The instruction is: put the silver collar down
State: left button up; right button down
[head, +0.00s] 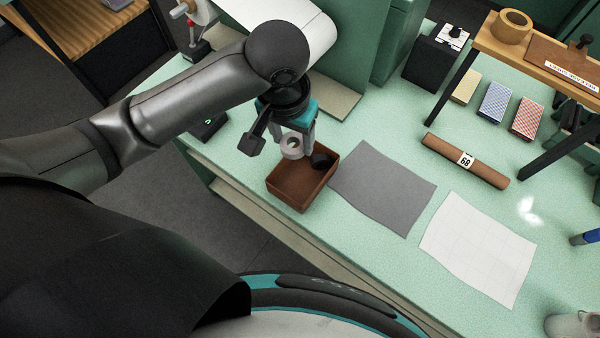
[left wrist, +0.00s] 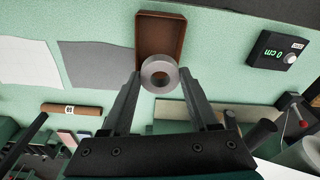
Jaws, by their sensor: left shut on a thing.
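The silver collar (head: 285,144) is a short grey ring with a round hole. My left gripper (head: 300,146) is shut on it and holds it over the back part of the brown tray (head: 287,195). In the left wrist view, the collar (left wrist: 147,72) sits between the two fingertips (left wrist: 160,82), with the tray (left wrist: 142,30) beyond it. The tray floor that shows is bare. A dark round thing (head: 322,159) shows by the fingertips at the tray's back corner; I cannot tell what it is. My right gripper is not in view.
A grey sheet (head: 385,185) lies right of the tray, then a white sheet (head: 480,245). A brown roll (head: 450,155) lies behind them. A wooden rack (head: 545,65) stands at the back right. A display box (left wrist: 284,50) reads 0 cm. The bench edge runs near the tray.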

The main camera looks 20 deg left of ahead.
aim_at(295, 187)
pick_arm(q)
notch_tip(295, 187, down, 19)
jog(key=b, duration=0.3)
jog(key=shift+f, duration=0.1)
jog(key=shift+f, duration=0.1)
jog(key=o, duration=1.1)
jog(key=r, duration=0.4)
jog(key=s+r+p, duration=0.1)
jog(key=r, duration=0.3)
jog(key=r+p, duration=0.1)
jog(key=r, duration=0.3)
jog(key=shift+s+a+r, duration=0.1)
jog(key=shift+s+a, duration=0.05)
jog(key=shift+s, duration=0.1)
